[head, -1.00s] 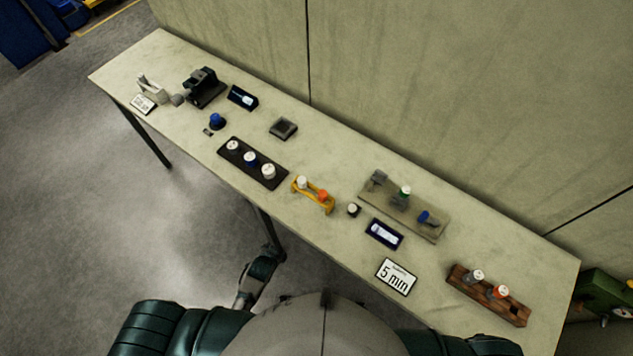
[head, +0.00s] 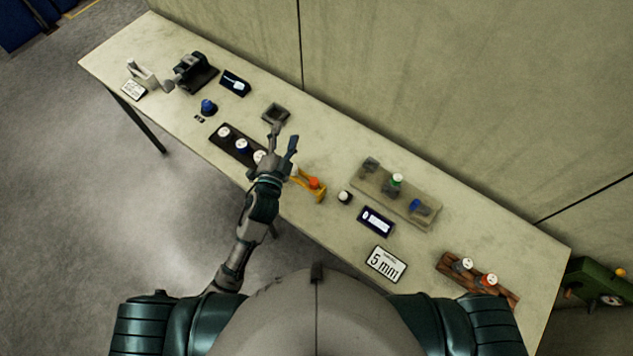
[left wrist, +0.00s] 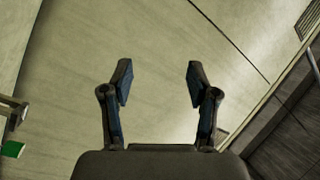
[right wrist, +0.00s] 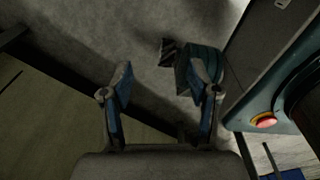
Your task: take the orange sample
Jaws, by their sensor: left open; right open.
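An orange-capped sample (head: 314,183) stands in a small yellow holder (head: 320,197) near the table's middle. A second cap, red-orange (head: 488,281), stands in the wooden rack (head: 449,268) at the right. My left gripper (head: 284,136) is open and empty, above the table, up and left of the yellow holder in the picture. It hides part of that holder and of the dark rack. The left wrist view shows its spread fingers (left wrist: 160,76) against the wall. My right gripper (right wrist: 160,78) is open and empty; it shows only in the right wrist view.
A dark rack (head: 222,146) with several vials stands left of the yellow holder. A wall (head: 420,90) runs behind the table.

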